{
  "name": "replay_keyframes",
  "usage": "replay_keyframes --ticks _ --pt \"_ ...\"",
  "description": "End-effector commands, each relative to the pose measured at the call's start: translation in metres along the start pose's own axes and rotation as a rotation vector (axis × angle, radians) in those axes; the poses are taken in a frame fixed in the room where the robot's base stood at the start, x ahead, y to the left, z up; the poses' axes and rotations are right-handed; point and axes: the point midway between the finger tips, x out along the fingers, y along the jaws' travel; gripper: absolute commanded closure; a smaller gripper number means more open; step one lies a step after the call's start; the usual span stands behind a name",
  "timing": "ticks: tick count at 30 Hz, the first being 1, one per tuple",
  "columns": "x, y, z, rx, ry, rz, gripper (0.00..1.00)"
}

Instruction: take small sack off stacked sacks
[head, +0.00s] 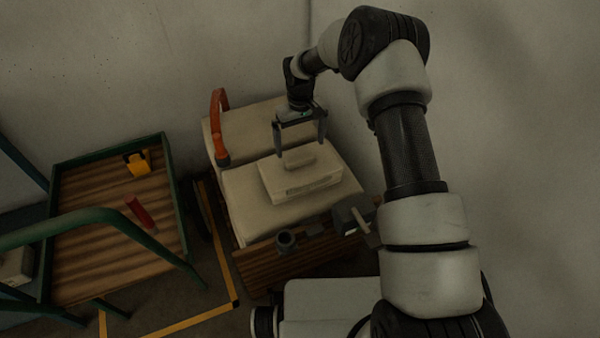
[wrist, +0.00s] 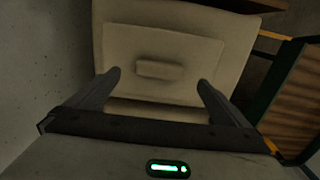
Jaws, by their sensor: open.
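Pale stacked sacks (head: 245,200) lie on a wooden pallet by the wall. A smaller, flat, pale sack (head: 318,182) lies on the front one, with a small raised block (head: 298,158) on its top. In the wrist view the small sack (wrist: 130,42) lies beyond my fingers, and its block (wrist: 160,69) shows between the fingertips. My gripper (head: 300,148) is open and empty, pointing down above the block, with one finger to each side. In the wrist view the fingertips (wrist: 159,78) look apart from the block; the exact height gap is hard to tell.
A red-orange curved handle (head: 219,125) stands at the sacks' left side. A dark cup (head: 286,240) and a grey clamp-like thing (head: 352,214) are at the pallet's front edge. A green-framed cart (head: 165,185) with a wooden deck stands left. Wall closes the back and right.

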Motion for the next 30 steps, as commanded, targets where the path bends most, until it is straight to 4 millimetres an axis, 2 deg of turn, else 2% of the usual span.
replay_keyframes --ticks 7,15,23,30 --pt "0.015 0.0 -0.001 -0.001 0.0 0.0 0.0" --pt "0.054 0.001 -0.004 -0.001 0.001 0.0 0.0" --pt "0.057 0.001 -0.004 0.0 0.002 0.0 0.0" --pt "0.057 0.001 -0.004 -0.001 0.001 0.0 0.39"
